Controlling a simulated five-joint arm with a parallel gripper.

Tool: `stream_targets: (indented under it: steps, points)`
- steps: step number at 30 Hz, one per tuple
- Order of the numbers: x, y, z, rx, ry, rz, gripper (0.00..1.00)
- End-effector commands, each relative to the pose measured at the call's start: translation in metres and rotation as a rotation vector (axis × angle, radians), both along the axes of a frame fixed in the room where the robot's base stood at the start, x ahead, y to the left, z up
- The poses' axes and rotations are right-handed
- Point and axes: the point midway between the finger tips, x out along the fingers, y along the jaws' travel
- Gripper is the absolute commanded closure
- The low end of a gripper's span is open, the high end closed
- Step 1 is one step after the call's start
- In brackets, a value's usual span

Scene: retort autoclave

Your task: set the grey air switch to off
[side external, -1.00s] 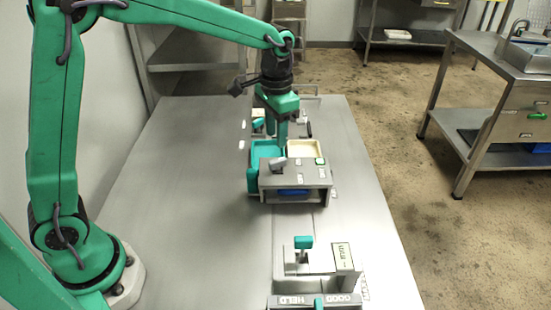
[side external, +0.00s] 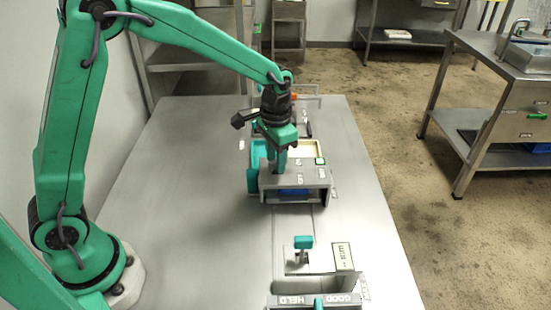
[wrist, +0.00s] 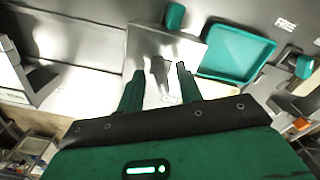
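The grey air switch (wrist: 159,72) is a small dark grey lever on the top plate of a grey box (side external: 320,180). In the wrist view it stands between the two green fingers of my gripper (wrist: 160,71), with a gap on each side. In the side view my gripper (side external: 277,169) points down at the left part of the box top and hides the switch. The fingers are apart and hold nothing. Whether they touch the lever's sides or the plate cannot be told from the side view.
A teal tray (wrist: 237,50) and a cream tray (side external: 304,148) lie just behind the box. A green button (side external: 320,161) sits on the box's right corner. Nearer the camera are a teal-handled lever (side external: 303,242) and a HELD/GOOD panel (side external: 318,299). The steel table's left side is clear.

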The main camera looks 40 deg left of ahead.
Motion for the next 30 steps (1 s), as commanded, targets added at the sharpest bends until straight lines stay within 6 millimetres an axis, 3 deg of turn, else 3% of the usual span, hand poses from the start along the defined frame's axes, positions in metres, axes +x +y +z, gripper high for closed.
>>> stream_targets:
  steps: [8, 14, 30]
  points:
    - [0.0001, 0.0000, -0.0015, 0.000, -0.001, 0.000, 0.65]
    - [0.0001, 0.0000, -0.0013, 0.000, -0.001, 0.000, 1.00]
    - [0.0003, 0.0002, -0.0009, 0.000, -0.001, -0.078, 1.00]
